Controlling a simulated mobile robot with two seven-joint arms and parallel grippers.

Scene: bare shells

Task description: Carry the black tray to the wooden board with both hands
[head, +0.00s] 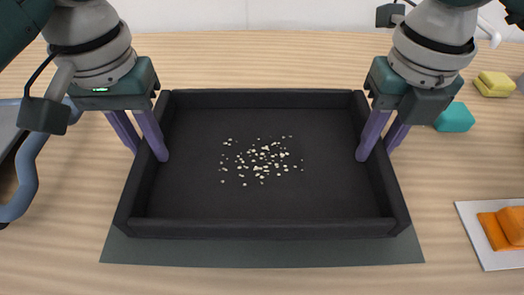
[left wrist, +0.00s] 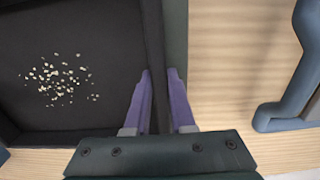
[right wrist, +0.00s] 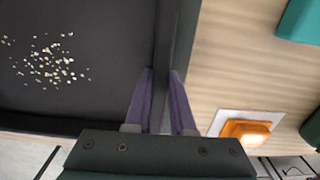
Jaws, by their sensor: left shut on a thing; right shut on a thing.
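The black tray (head: 262,230) is in the middle of the head view, with many small pale crumbs (head: 262,160) scattered on its floor. It looks level. My left gripper (head: 148,150) is shut on the tray's left wall, one finger inside and one outside; the left wrist view shows the wall between the fingers (left wrist: 158,76). My right gripper (head: 376,150) is shut on the right wall in the same way, also seen in the right wrist view (right wrist: 162,76). I cannot make out a separate wooden board.
A dark grey-green mat (head: 262,253) shows under the tray's front; I cannot tell whether they touch. A blue-grey handled thing (head: 24,185) is at the left. At the right are a teal block (head: 456,118), a yellow block (head: 494,84) and orange pieces (head: 510,225) on a white sheet (head: 496,260).

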